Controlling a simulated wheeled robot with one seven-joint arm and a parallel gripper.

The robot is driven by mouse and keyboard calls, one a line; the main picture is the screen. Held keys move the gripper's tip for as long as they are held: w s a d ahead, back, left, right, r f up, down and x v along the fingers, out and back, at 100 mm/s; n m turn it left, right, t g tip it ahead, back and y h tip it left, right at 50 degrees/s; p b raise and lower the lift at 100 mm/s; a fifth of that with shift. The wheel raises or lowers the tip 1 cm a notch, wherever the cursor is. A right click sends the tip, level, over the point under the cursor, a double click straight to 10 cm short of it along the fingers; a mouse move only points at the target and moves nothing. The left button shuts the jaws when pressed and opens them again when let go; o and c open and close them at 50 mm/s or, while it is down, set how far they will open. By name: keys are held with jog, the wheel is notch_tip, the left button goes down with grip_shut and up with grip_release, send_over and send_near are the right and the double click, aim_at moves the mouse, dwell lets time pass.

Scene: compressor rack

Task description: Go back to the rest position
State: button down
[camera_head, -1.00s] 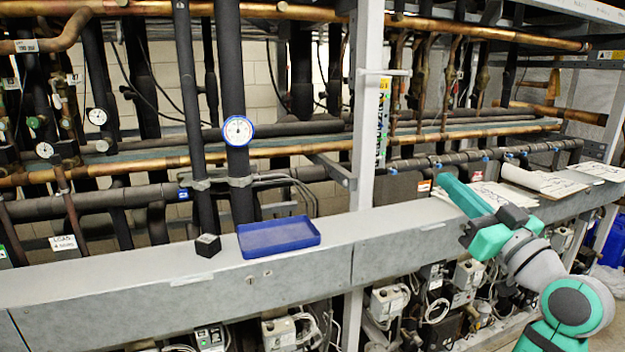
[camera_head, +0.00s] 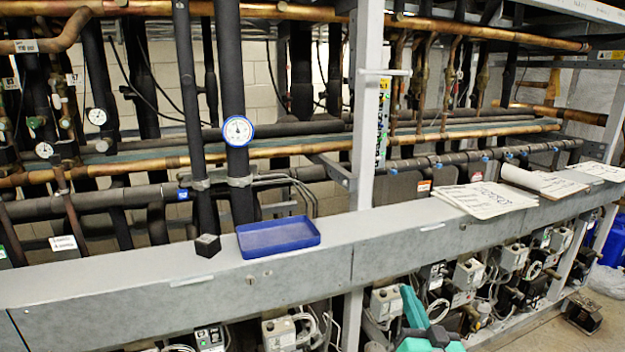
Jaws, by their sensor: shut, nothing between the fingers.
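Only a small part of my teal and dark arm (camera_head: 425,325) shows, low at the bottom edge right of centre, in front of the rack's lower units. My gripper's fingertips are not in view. A blue tray (camera_head: 278,238) lies on the grey beam (camera_head: 150,275) and looks empty. My arm is well apart from both.
Papers (camera_head: 485,199) lie on the beam at the right, with a paper roll (camera_head: 522,178) beyond them. A grey upright post (camera_head: 366,110) stands mid-rack. Boxes and cables fill the space under the beam. Open floor (camera_head: 575,290) shows at lower right.

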jog(key=s+a+f+g+h, duration=0.1)
jog(key=s+a+f, duration=0.4)
jog(key=f, duration=0.4)
jog(key=s+a+f+m+g+h, duration=0.1)
jog(key=s+a+f, duration=0.2)
jog(key=s+f, duration=0.5)
jog(key=s+a+f+g+h, duration=0.1)
jog(key=s+a+f, duration=0.4)
jog(key=f, duration=0.4)
jog(key=s+a+n+y, duration=0.1)
jog(key=s+a, duration=0.3)
jog(key=s, duration=1)
jog(key=s+a+r+n+g+y, duration=0.1)
jog(key=s+a, duration=0.4)
jog(key=s, duration=0.9)
jog(key=shift+s+n, duration=0.35)
jog(key=shift+n, duration=0.45)
jog(key=shift+w+a, duration=0.15)
jog(key=shift+a, duration=0.05)
